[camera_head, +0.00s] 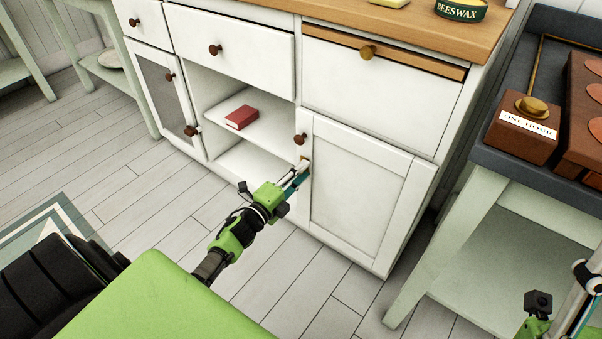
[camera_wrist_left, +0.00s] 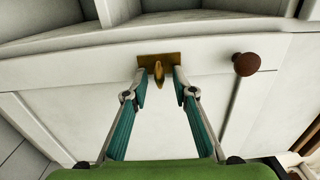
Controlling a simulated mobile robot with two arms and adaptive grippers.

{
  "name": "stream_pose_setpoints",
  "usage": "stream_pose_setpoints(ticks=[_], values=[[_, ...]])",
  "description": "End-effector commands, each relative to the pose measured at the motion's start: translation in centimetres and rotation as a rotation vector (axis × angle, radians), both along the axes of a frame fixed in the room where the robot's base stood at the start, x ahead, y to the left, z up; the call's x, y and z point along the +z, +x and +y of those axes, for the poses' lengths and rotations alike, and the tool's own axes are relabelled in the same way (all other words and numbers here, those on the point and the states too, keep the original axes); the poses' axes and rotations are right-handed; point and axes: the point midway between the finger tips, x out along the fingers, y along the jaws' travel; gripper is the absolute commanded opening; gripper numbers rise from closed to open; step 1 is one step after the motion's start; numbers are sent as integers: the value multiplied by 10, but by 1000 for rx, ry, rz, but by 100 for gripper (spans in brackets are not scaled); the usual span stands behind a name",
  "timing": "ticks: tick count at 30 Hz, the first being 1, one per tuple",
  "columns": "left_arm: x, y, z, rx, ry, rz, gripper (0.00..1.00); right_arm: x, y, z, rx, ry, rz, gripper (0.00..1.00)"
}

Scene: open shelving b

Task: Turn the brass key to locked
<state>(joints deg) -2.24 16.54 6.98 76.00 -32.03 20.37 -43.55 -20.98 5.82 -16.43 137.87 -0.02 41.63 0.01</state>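The brass key (camera_wrist_left: 159,74) sticks out of a brass plate (camera_wrist_left: 145,61) on the white cabinet door (camera_head: 362,185). Its bow shows as a narrow upright shape in the left wrist view. My left gripper (camera_wrist_left: 161,80) is open, with one fingertip on each side of the key and a gap between. In the head view, my left gripper (camera_head: 302,170) is at the door's left edge and mostly hides the lock. My right gripper (camera_head: 583,290) is at the bottom right, partly cut off; its finger opening is unclear.
A dark round door knob (camera_head: 300,139) is close to the lock, also in the wrist view (camera_wrist_left: 246,63). A red book (camera_head: 241,118) lies on the open shelf to the left. A side table (camera_head: 540,200) with a brown box (camera_head: 518,138) stands right. The floor in front is clear.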

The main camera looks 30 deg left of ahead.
Motion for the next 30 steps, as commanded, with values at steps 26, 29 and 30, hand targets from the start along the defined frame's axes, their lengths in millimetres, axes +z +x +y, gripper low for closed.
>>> stream_pose_setpoints(ticks=[26, 29, 30], values=[[0, -115, 9, 0, -1, 0, 25, 0, 0, 0, 1, 0, 1, 40], [0, -119, 9, 0, 0, 0, 25, 0, 0, 0, 1, 0, 1, 40], [0, -120, 9, 0, 0, 0, 25, 0, 0, 0, 1, 0, 1, 40]])
